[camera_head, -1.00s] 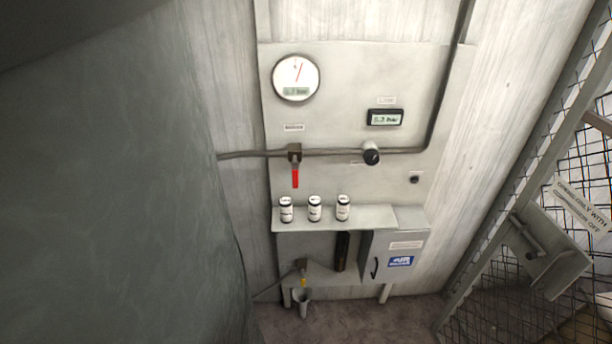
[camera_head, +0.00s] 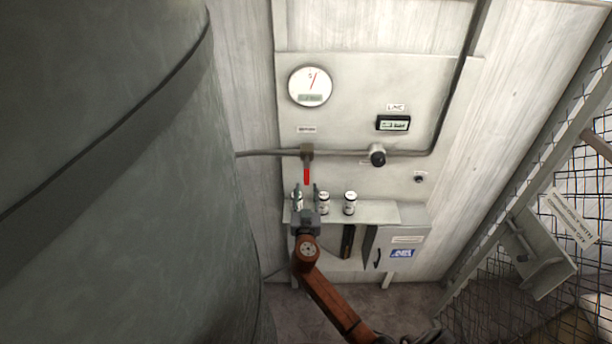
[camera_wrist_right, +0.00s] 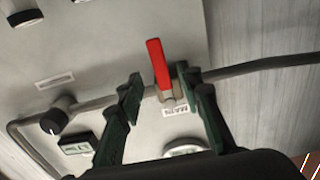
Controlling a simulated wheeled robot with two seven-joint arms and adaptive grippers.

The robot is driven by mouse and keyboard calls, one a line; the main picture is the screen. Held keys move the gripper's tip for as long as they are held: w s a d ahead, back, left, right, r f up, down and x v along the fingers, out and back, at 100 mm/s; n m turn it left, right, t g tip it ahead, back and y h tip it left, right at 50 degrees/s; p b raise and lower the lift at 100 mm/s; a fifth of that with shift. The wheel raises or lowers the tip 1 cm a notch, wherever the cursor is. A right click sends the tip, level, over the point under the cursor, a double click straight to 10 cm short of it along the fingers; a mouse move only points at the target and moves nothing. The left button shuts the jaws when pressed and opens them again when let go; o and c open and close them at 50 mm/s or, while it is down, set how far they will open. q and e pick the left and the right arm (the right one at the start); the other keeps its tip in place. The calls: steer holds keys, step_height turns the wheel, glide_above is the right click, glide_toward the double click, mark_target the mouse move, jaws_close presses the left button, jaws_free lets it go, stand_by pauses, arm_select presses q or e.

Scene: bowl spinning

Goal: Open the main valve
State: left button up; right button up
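The main valve has a red lever handle (camera_head: 307,177) hanging straight down from a brown valve body (camera_head: 307,152) on the horizontal pipe. In the wrist view, which is turned over, the red handle (camera_wrist_right: 158,62) points up from the pipe. My right gripper (camera_head: 306,192) is open and empty, just below the handle's lower end in the head view. In the wrist view its green fingers stand on either side of the handle, with the gripper (camera_wrist_right: 164,80) appearing apart from it. My left gripper is not in view.
A shelf (camera_head: 375,211) with several white cans sits below the pipe; my gripper partly hides the left can. A round gauge (camera_head: 310,88), a small display (camera_head: 393,123) and a black knob (camera_head: 377,155) are on the panel. A large grey tank (camera_head: 110,200) fills the left; mesh fencing stands right.

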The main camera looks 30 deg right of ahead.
mark_target(306, 179)
steer(key=p+x, duration=0.2)
steer(key=x, duration=0.5)
steer(key=shift+w+f, duration=0.1)
steer(key=shift+c, duration=0.6)
jaws_close()
